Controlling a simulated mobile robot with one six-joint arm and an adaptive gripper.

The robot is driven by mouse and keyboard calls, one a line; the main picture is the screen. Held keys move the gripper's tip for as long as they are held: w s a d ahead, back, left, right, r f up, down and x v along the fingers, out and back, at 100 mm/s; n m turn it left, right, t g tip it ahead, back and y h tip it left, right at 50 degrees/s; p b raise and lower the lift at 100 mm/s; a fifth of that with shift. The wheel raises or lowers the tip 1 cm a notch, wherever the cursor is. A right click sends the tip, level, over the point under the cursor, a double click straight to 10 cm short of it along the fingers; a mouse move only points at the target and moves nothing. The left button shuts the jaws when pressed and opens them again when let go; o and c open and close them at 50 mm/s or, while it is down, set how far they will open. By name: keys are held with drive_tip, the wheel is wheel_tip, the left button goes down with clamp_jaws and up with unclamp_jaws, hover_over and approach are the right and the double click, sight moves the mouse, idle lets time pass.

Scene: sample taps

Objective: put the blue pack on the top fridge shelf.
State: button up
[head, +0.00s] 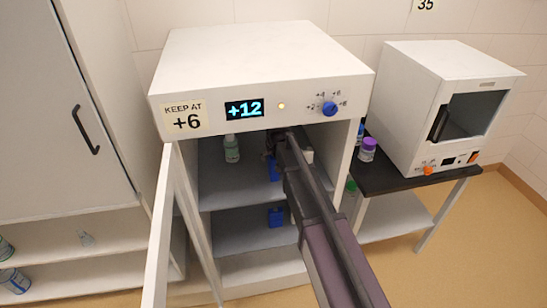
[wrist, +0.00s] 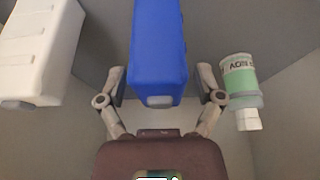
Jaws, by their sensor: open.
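The blue pack (head: 272,168) stands on the top fridge shelf (head: 228,188), partly hidden behind my arm. In the wrist view the blue pack (wrist: 159,45) is between the two fingers of my gripper (wrist: 160,88), with a visible gap on each side. My gripper (head: 274,143) is open inside the top compartment. A second blue item (head: 276,216) is in the lower compartment, partly hidden by my arm. The fridge (head: 260,75) has its door (head: 160,225) open to the left. Its display (head: 244,109) reads +12, and its label (head: 184,117) says keep at +6.
A green-labelled bottle (head: 231,148) stands left of my gripper on the top shelf; a white box (head: 307,156) is to its right. They flank the pack in the wrist view. A purple-capped jar (head: 367,149) and white appliance (head: 440,105) stand on the black side table (head: 400,178).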

drive_tip(key=shift+p+v, duration=0.7)
drive_tip(key=shift+v, duration=0.1)
drive_tip(key=s+d, duration=0.3)
drive_tip(key=s, duration=0.8)
drive_tip(key=shift+s+d, duration=0.15)
drive_tip(key=shift+s, duration=0.1)
drive_tip(key=shift+f, duration=0.15)
drive_tip(key=s+d+m+g, duration=0.1)
drive_tip(key=s+d+g, duration=0.1)
drive_tip(key=s+d, duration=0.5)
drive_tip(key=s+d+f+m+g+h, duration=0.1)
drive_tip(key=s+d+m+g, duration=0.1)
drive_tip(key=s+d, duration=0.5)
drive_tip(key=d, duration=0.5)
drive_tip(key=shift+s+d+f, duration=0.2)
drive_tip(key=shift+s, duration=0.1)
drive_tip(key=c, duration=0.4)
